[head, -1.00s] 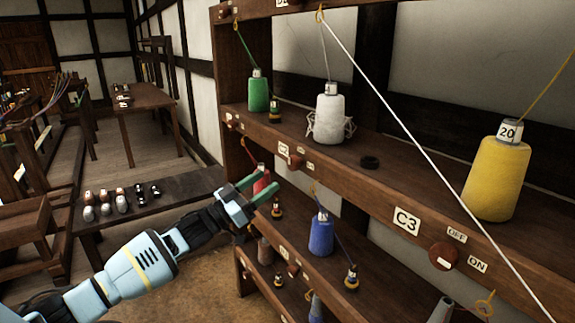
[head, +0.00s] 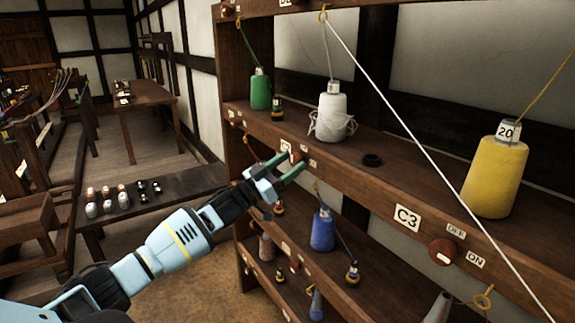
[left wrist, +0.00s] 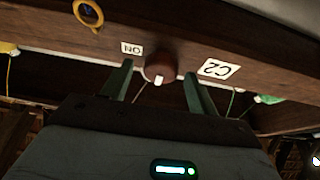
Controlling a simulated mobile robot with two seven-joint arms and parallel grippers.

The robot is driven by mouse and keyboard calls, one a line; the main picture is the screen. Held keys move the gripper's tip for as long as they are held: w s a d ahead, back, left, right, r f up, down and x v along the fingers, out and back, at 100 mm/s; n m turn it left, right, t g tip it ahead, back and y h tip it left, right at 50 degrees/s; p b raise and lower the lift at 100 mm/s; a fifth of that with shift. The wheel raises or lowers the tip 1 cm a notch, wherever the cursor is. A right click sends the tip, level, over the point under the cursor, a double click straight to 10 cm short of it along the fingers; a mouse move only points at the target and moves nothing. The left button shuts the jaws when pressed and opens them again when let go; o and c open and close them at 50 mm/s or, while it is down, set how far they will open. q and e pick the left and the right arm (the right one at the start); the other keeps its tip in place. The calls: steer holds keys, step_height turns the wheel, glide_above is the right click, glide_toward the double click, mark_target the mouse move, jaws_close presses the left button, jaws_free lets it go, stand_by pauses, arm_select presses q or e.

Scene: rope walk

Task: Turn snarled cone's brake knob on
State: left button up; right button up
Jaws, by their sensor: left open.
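The snarled cone (head: 332,112) is white, with loose loops of thread around its base, and stands on the middle shelf. Its brake knob (head: 296,155) is red-brown on the shelf's front board, beside the C2 label. My left gripper (head: 298,161) is open at this knob. In the left wrist view the knob (left wrist: 159,67) sits between the two green fingers, with a gap on each side. Its white mark points to the bottom of that picture, away from the ON plate (left wrist: 132,48). The C2 plate (left wrist: 219,69) is on the other side. My right gripper is not in view.
A yellow cone (head: 495,175) stands to the right, above the C3 knob (head: 442,251). A taut white rope (head: 430,153) crosses in front of the rack. A green cone (head: 260,91) is to the left, a blue cone (head: 321,232) below.

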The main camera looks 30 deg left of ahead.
arm_select(q)
steer(key=c, duration=1)
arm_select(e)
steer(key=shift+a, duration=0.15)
